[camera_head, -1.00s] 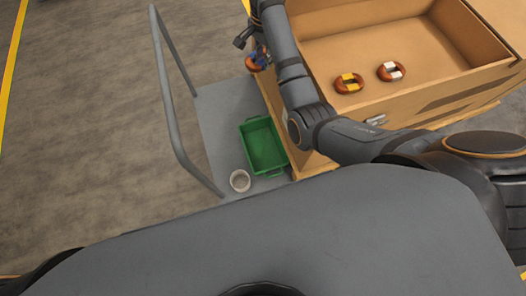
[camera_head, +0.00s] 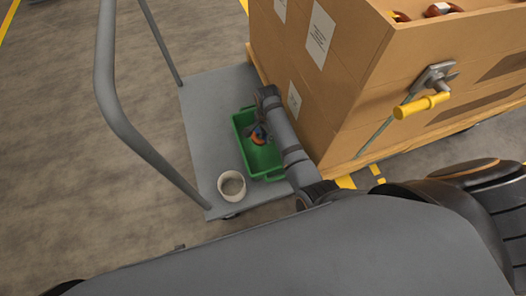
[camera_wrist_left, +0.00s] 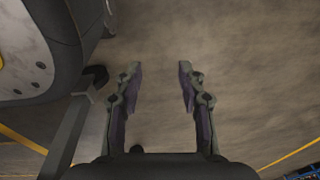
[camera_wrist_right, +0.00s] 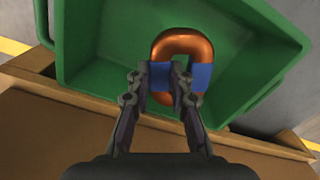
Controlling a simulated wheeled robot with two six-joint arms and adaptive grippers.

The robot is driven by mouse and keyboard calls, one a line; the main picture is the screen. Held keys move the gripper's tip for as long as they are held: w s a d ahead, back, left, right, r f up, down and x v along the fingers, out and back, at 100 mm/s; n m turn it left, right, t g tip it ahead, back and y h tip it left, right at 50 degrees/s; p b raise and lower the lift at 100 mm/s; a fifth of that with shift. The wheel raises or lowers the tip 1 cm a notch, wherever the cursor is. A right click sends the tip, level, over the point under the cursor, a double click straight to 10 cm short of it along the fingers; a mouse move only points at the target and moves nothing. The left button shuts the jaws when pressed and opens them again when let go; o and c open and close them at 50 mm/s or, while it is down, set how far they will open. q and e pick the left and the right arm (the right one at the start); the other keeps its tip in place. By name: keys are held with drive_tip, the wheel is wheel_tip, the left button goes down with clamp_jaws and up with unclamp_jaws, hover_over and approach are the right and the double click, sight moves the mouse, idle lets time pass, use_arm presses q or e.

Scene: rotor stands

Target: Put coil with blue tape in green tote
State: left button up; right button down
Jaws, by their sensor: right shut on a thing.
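The coil with blue tape (camera_wrist_right: 183,45) is an orange-copper oval ring with blue bands. My right gripper (camera_wrist_right: 160,75) is shut on its blue-taped side. In the head view the coil (camera_head: 259,138) shows over the green tote (camera_head: 242,158), inside its outline, with my right gripper (camera_head: 263,128) partly hidden by the arm. I cannot tell whether the coil touches the tote floor. The tote also fills much of the right wrist view (camera_wrist_right: 90,50). My left gripper (camera_wrist_left: 158,85) is open and empty above bare floor.
The tote stands on a grey platform cart (camera_head: 205,120) with a tall tube handle (camera_head: 120,110). A white round container (camera_head: 231,187) is beside the tote. A large cardboard box (camera_head: 350,70) on a pallet stands close to the right, with other coils (camera_head: 440,9) at its top.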

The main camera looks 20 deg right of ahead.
drive_tip(key=b, duration=0.2)
hover_over(266, 151)
wheel_tip(266, 151, down, 6)
drive_tip(key=shift+r, duration=0.1)
drive_tip(key=shift+f, duration=0.2)
wheel_tip(266, 151, down, 3)
drive_tip(key=shift+f+b, duration=0.15)
drive_tip(key=shift+b, duration=0.75)
drive_tip(key=shift+f, duration=0.2)
use_arm(q)
drive_tip(key=w+d+r, duration=0.1)
drive_tip(key=w+r, duration=0.4)
drive_tip(key=w, duration=0.1)
drive_tip(key=shift+d, duration=0.35)
use_arm(e)
drive_tip(key=shift+r, duration=0.1)
use_arm(q)
drive_tip(key=shift+w, duration=0.1)
use_arm(e)
drive_tip(key=c, duration=1.2)
unclamp_jaws()
drive_tip(key=shift+s, duration=0.1)
use_arm(q)
drive_tip(key=shift+r, duration=0.1)
